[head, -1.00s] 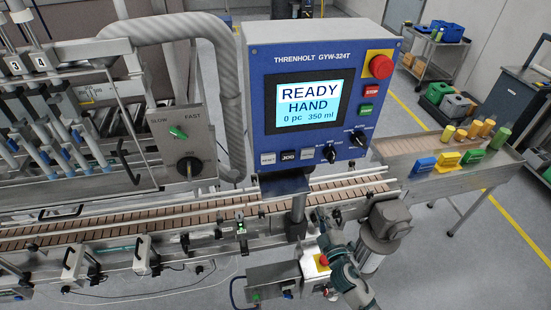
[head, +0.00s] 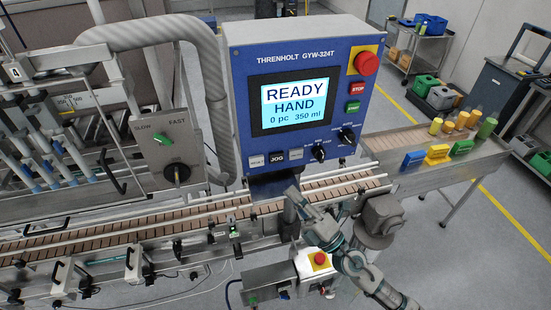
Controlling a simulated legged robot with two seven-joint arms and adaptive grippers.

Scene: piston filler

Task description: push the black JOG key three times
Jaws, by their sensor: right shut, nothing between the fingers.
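The panel's screen (head: 290,103) reads READY HAND, 0 pc, 350 ml. My right gripper (head: 291,193) is shut and empty. It is below the panel and just under the JOG key, apart from it, in front of the conveyor. My left gripper is not in view.
A red emergency stop (head: 366,63), a red STOP key (head: 358,89) and a green START key (head: 352,107) are on the panel's right. Black knobs (head: 318,153) sit right of the key row. The conveyor (head: 110,221) runs below the panel.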

